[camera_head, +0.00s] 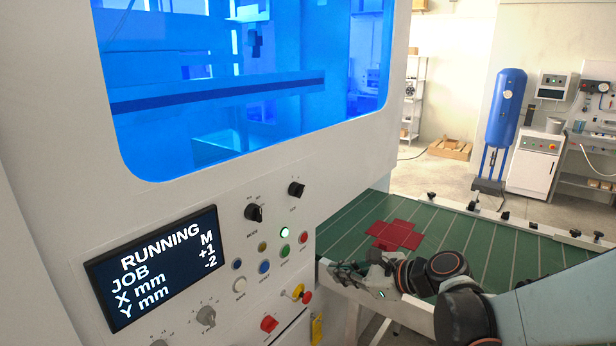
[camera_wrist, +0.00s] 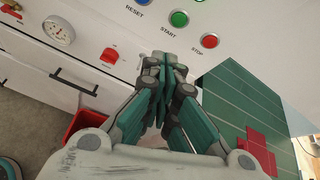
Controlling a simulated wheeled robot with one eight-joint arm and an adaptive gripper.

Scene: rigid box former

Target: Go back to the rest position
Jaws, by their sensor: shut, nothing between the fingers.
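My gripper (camera_head: 345,272) is shut and empty, in front of the white machine's control panel near the green table. In the wrist view my gripper (camera_wrist: 164,62) has its fingertips together, just below the green START button (camera_wrist: 179,19) and the red STOP button (camera_wrist: 209,41). I cannot tell if the fingertips touch the panel. The display (camera_head: 158,266) reads RUNNING, JOB M, X mm +1, Y mm -2.
A red cross-shaped flat blank (camera_head: 397,235) lies on the green table (camera_head: 350,222), and part of it shows in the wrist view (camera_wrist: 258,150). A red bin (camera_wrist: 85,124) stands below the panel. A blue tank (camera_head: 506,105) stands at the back right.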

